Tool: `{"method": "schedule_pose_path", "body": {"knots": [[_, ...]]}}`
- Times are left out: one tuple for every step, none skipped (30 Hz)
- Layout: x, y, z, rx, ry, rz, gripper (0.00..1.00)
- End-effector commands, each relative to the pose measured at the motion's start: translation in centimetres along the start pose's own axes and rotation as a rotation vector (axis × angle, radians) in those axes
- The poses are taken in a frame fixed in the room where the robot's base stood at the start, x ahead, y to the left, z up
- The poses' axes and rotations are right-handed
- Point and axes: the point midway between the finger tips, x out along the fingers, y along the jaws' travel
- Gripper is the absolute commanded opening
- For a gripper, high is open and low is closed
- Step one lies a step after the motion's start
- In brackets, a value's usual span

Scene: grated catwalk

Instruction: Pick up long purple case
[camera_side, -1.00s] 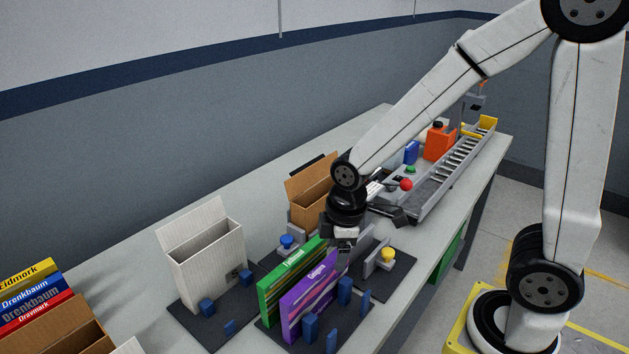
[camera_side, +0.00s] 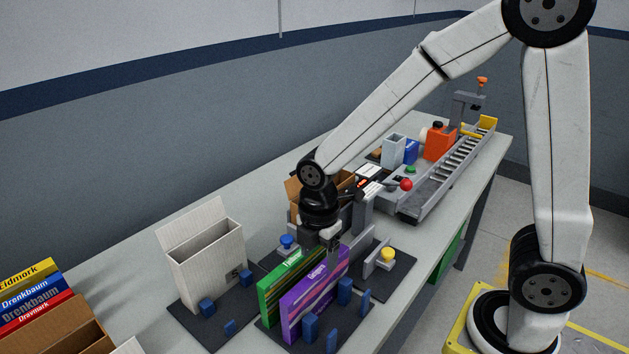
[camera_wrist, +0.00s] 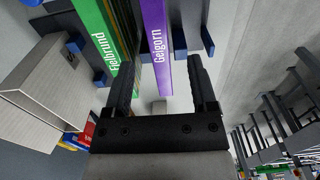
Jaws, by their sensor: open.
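The long purple case (camera_side: 315,294), labelled "Gelgorn", stands upright on a dark plate with blue blocks in the side view. A green case (camera_side: 290,282), labelled "Feibrund", stands upright close beside it on the left. My gripper (camera_side: 331,246) is just above the far end of the two cases. In the wrist view the purple case (camera_wrist: 154,45) lies ahead, between the lines of the two open fingers (camera_wrist: 163,88). The green case (camera_wrist: 98,38) is left of the left finger. Nothing is held. In the side view the fingertips are small, and whether they touch a case cannot be told.
Blue blocks (camera_side: 345,290) flank the purple case. A white open box (camera_side: 205,268) stands to the left. A yellow-knobbed fixture (camera_side: 387,255) is to the right, and a blue-knobbed one (camera_side: 287,241) is behind. A grey rack and conveyor (camera_side: 445,178) lie farther back.

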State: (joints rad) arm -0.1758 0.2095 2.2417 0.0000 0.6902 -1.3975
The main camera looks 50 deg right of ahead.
Motion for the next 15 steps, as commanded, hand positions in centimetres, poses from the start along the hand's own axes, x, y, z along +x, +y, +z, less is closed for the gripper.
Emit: {"method": "schedule_pose_path", "body": {"knots": [[0.5, -0.1, 0.0, 0.001, -0.001, -0.003, 0.74], [0.7, -0.1, 0.0, 0.001, -0.001, -0.004, 0.74], [1.0, -0.1, 0.0, 0.001, -0.001, -0.004, 0.74], [1.2, -0.1, 0.0, 0.001, -0.001, -0.003, 0.74], [1.4, -0.1, 0.0, 0.001, 0.0, -0.003, 0.74], [1.6, -0.1, 0.0, 0.001, -0.001, -0.003, 0.74], [1.8, -0.1, 0.0, 0.001, -0.001, -0.003, 0.74], [1.8, -0.1, 0.0, 0.001, 0.0, -0.003, 0.74], [1.9, -0.1, 0.0, 0.002, 0.0, -0.002, 0.74], [1.9, 0.0, 0.0, 0.002, 0.0, -0.001, 0.74], [1.9, 0.0, 0.0, 0.002, 0.0, -0.001, 0.74], [1.9, 0.0, 0.0, 0.002, 0.0, 0.0, 0.74], [1.9, 0.0, 0.0, 0.002, 0.0, 0.0, 0.74], [1.9, 0.0, 0.0, 0.002, 0.0, -0.001, 0.74], [2.0, 0.0, 0.0, 0.002, 0.0, -0.001, 0.74]]}}
